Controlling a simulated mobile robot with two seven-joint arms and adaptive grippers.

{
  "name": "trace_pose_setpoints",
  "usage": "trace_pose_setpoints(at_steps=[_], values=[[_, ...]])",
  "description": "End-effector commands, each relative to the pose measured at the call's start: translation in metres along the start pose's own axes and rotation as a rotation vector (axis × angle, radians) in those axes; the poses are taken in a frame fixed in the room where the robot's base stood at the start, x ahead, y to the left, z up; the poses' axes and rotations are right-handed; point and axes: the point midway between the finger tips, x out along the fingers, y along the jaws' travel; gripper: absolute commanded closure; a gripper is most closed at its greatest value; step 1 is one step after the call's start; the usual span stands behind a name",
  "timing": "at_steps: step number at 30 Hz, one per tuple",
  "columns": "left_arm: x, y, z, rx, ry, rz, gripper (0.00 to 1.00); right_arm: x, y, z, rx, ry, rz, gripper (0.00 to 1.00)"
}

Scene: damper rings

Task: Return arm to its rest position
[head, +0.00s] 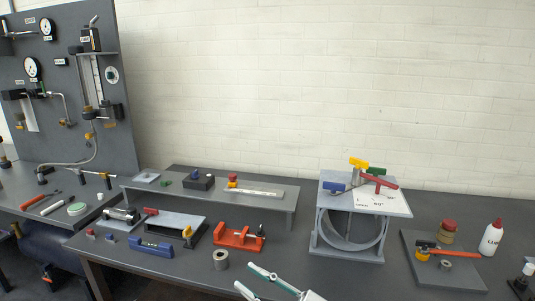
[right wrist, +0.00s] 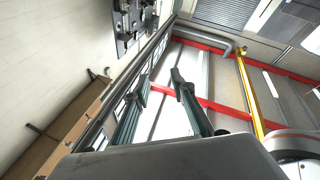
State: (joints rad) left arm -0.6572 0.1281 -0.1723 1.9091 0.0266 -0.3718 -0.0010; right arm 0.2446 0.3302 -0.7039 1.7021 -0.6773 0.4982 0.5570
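My right gripper (head: 244,275) shows at the bottom middle of the head view, in front of the table's near edge. Its two light fingers are spread apart with nothing between them. In the right wrist view the same gripper (right wrist: 160,84) has its dark fingers apart and empty, with the room's wall and red beams beyond. My left gripper is not in view.
A grey stand with a round duct (head: 350,232) carries colored levers. A red fixture (head: 238,236), a grey ring (head: 220,260), a blue block (head: 151,247) and a white bottle (head: 491,238) stand on the bench. A gauge panel (head: 75,130) rises at left.

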Motion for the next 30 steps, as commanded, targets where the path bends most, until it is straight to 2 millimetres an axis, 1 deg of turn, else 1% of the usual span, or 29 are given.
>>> trace_pose_setpoints(at_steps=[1,2,3,5,6,8,9,10,11,12,14,15,17,18,21,24,25,27,30], values=[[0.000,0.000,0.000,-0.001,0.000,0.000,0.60,-0.016,0.003,0.015,0.027,-0.044,0.084,0.75],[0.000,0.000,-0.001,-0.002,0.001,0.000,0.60,-0.026,0.007,0.025,0.036,-0.073,0.133,0.75],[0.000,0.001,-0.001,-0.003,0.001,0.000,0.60,-0.041,0.011,0.038,0.049,-0.118,0.197,0.75],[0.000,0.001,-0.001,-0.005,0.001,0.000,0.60,-0.066,0.014,0.059,0.068,-0.193,0.285,0.75],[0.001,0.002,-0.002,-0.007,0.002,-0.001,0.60,-0.086,0.014,0.074,0.082,-0.250,0.340,0.75],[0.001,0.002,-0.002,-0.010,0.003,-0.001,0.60,-0.117,0.013,0.096,0.105,-0.341,0.416,0.75],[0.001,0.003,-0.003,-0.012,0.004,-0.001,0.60,-0.141,0.008,0.112,0.121,-0.407,0.461,0.75],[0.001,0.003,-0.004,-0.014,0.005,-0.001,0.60,-0.159,0.005,0.122,0.133,-0.456,0.490,0.75],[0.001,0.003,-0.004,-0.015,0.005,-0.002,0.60,-0.176,0.000,0.131,0.143,-0.505,0.516,0.75],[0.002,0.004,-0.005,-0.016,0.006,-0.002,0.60,-0.200,-0.008,0.143,0.160,-0.570,0.547,0.75],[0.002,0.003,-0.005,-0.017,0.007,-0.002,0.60,-0.236,-0.021,0.159,0.185,-0.668,0.586,0.75],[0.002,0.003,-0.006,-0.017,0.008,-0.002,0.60,-0.260,-0.032,0.168,0.201,-0.731,0.605,0.75],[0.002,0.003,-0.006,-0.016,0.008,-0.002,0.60,-0.294,-0.048,0.179,0.227,-0.822,0.628,0.75],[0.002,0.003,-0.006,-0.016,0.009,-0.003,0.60,-0.315,-0.059,0.184,0.241,-0.877,0.638,0.75],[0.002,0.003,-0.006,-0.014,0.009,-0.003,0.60,-0.359,-0.085,0.193,0.274,-0.992,0.652,0.75],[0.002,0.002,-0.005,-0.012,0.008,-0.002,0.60,-0.389,-0.103,0.196,0.296,-1.070,0.654,0.75],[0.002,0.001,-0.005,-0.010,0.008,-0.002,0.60,-0.394,-0.107,0.196,0.300,-1.086,0.654,0.75],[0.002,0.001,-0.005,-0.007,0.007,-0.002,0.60,-0.404,-0.113,0.197,0.310,-1.111,0.653,0.75],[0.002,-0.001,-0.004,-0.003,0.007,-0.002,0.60,-0.409,-0.116,0.197,0.312,-1.125,0.652,0.75]])
